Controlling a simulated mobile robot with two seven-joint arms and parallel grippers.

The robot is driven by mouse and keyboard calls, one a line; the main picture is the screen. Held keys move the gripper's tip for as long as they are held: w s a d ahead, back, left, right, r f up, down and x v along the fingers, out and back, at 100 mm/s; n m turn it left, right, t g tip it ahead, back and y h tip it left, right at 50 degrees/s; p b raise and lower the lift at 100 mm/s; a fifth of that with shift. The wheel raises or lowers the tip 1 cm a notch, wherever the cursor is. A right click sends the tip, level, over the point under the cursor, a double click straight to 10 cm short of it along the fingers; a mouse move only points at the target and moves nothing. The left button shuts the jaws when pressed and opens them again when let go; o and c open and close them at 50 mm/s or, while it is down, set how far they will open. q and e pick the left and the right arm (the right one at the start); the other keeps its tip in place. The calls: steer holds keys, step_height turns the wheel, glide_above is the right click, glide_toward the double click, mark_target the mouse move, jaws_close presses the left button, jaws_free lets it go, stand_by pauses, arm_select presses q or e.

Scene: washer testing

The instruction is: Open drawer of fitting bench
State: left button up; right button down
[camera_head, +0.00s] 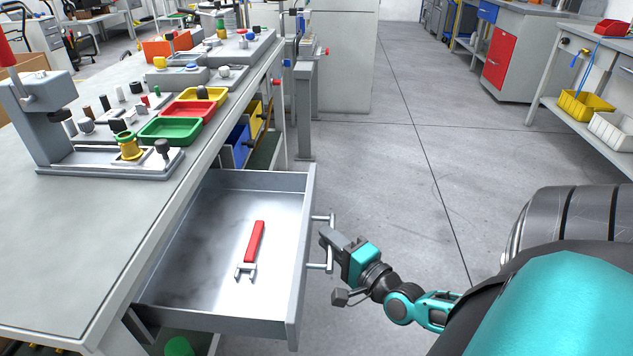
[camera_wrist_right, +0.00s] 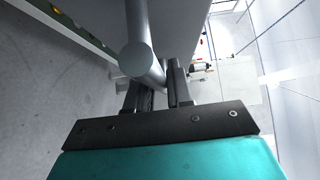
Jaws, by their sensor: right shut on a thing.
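The drawer (camera_head: 190,262) of the fitting bench (camera_head: 65,235) stands pulled well out, and its inside is in plain view. A wrench with a red handle (camera_head: 254,240) lies on the drawer's floor. The drawer's bar handle (camera_head: 331,240) is on its front panel. My right gripper (camera_head: 326,236) is at the handle from the right, its jaws shut on the bar. In the right wrist view the handle bar (camera_wrist_right: 139,55) passes between the fingers (camera_wrist_right: 158,92). My left gripper is not in view.
On the bench top are a grey press fixture (camera_head: 45,120), a green tray (camera_head: 170,131), a red tray (camera_head: 189,111) and a yellow tray (camera_head: 203,95). Open floor (camera_head: 400,150) lies right of the bench. A green object (camera_head: 179,346) shows under the drawer.

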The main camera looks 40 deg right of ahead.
steer(key=shift+s, duration=0.2)
steer(key=c, duration=1.1)
jaws_free()
steer(key=shift+d, duration=0.1)
arm_select(q)
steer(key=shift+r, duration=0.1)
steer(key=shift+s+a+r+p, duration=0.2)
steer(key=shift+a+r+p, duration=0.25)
steer(key=shift+p, duration=0.8)
arm_select(e)
steer(key=s, duration=0.8)
steer(key=s+a, duration=0.1)
steer(key=s, duration=0.4)
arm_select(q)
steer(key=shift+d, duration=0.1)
arm_select(e)
steer(key=shift+w, duration=0.1)
